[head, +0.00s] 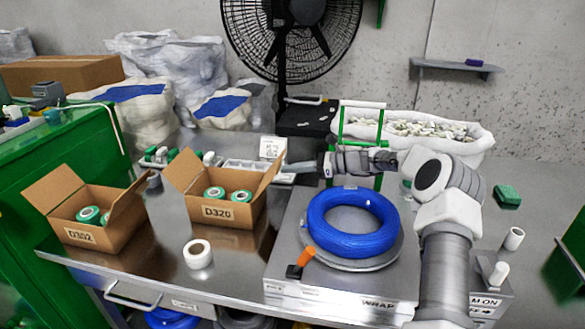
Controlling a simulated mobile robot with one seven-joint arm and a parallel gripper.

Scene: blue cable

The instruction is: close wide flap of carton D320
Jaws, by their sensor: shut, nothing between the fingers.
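Carton D320 (232,213) is an open brown box on the steel table, left of centre, its label facing me. Two green-and-white rolls (240,196) show inside. Its left flap (184,168) stands up and leans outward. Its right flap (269,166) stands up and leans to the right. My gripper (290,168) reaches in from the right, shut and empty, with its fingertips close to the right flap's outer side. I cannot tell whether they touch it.
Open carton D302 (80,236) stands to the left with rolls inside. A white roll (199,254) lies in front of D320. A blue cable coil (352,238) rests on the wrapping machine to the right, beneath my arm. Small parts and a tray line the table behind.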

